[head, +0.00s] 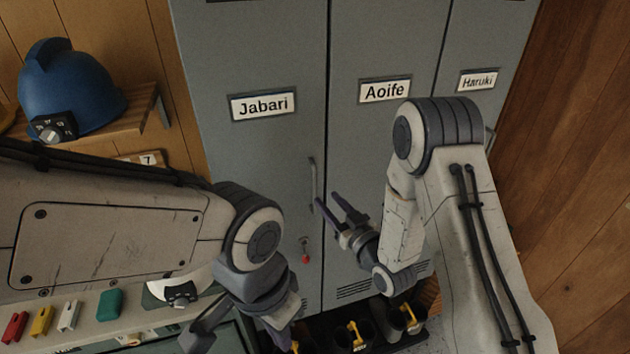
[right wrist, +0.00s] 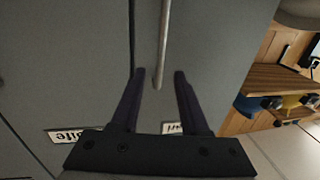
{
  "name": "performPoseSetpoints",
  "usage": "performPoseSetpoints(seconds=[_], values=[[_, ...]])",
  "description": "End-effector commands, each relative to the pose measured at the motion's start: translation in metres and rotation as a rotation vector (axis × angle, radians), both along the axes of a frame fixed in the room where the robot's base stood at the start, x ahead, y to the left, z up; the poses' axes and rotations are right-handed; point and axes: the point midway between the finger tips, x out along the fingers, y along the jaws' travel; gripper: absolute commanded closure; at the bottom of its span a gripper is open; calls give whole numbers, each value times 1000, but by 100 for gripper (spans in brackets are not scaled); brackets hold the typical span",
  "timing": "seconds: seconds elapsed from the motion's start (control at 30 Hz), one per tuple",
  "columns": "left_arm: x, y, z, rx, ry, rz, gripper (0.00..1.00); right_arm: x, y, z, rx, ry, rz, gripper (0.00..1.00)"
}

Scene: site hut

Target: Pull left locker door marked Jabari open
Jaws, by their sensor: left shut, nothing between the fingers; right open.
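The left locker door (head: 255,60) is grey and looks shut, flush with the doors beside it. It bears the name label Jabari (head: 263,104). Its upright bar handle (head: 313,182) is near the door's right edge. My right gripper (head: 326,200) is open beside the handle's lower end. In the right wrist view the handle (right wrist: 164,45) reaches down between the tips of my right gripper (right wrist: 160,73); contact cannot be made out. My left gripper (head: 278,338) is low at the bottom edge, shut, mostly hidden and away from the handle.
A key with a red tag (head: 305,257) is in the door below the handle. The Aoife door (head: 375,40) and Haruki door (head: 485,40) stand to the right. A blue helmet (head: 68,88) sits on a wooden shelf (head: 125,118) at left. Several yellow-handled things are below the lockers.

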Motion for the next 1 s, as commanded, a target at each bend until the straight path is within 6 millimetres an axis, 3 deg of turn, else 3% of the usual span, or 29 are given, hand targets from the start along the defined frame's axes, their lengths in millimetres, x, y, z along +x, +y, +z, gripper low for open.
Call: performPoseSetpoints(seconds=[0.1,0.4,0.83,0.93,0.97,1.0], values=[[0,0,19,0,0,-2,100,21,13,6,0,0,3,55],[0,0,39,0,0,-1,100,59,34,3,0,1,1,55],[0,0,41,0,0,0,100,67,38,0,0,2,0,55],[0,0,41,0,0,0,100,67,38,0,0,1,0,94],[0,0,41,0,0,0,100,67,38,0,0,1,0,100],[0,0,41,0,0,0,100,67,38,0,0,1,0,100]])
